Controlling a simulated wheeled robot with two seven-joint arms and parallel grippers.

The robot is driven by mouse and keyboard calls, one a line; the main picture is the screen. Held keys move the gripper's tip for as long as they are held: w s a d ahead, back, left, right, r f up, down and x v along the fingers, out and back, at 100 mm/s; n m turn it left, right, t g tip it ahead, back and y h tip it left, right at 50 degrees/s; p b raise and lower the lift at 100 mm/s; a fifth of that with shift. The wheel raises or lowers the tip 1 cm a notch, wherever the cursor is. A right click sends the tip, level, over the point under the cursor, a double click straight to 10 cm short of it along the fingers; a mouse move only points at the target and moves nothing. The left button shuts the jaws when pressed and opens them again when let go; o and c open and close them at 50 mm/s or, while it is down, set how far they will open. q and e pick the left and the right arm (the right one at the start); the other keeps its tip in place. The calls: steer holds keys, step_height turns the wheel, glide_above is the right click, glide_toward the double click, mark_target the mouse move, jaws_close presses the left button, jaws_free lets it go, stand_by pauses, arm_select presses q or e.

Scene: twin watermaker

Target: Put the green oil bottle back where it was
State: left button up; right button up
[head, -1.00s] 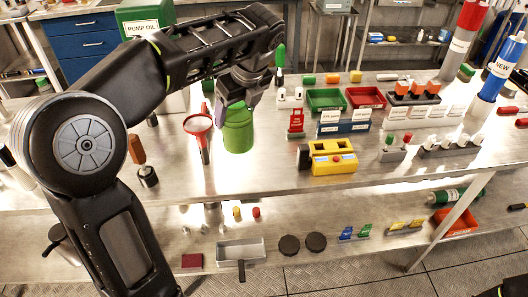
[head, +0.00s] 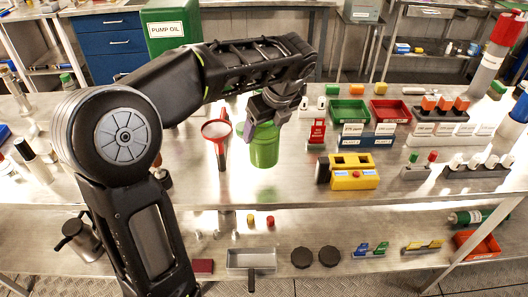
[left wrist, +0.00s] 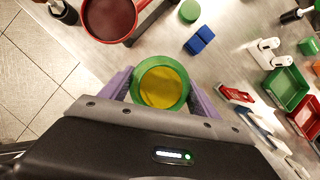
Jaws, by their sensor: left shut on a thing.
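The green oil bottle (head: 264,148) is in my left gripper (head: 268,112), over the middle of the upper metal worktop. In the left wrist view the bottle (left wrist: 160,88) shows from above as a green ring with yellow inside. The purple fingers of my left gripper (left wrist: 160,92) close on both sides of it. The bottle looks upright. I cannot tell whether its base touches the worktop. My right gripper is not in view.
A red-rimmed round tool (head: 216,130) stands close left of the bottle. A yellow device (head: 352,175) is to the right, with a green tray (head: 348,111) and a red tray (head: 390,111) behind. A green PUMP OIL box (head: 168,30) is behind my arm.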

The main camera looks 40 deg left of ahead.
arm_select(q)
steer(key=shift+f, duration=0.7)
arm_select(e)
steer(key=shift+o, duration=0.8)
arm_select(q)
steer(key=shift+f, duration=0.35)
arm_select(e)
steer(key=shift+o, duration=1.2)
arm_select(q)
steer(key=shift+f, duration=1.85)
steer(key=shift+f, duration=0.1)
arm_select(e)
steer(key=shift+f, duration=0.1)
arm_select(q)
steer(key=o, duration=2)
steer(key=shift+f, duration=0.1)
steer(key=shift+r, duration=0.25)
steer(key=v, duration=1.2)
steer(key=shift+p, duration=0.3)
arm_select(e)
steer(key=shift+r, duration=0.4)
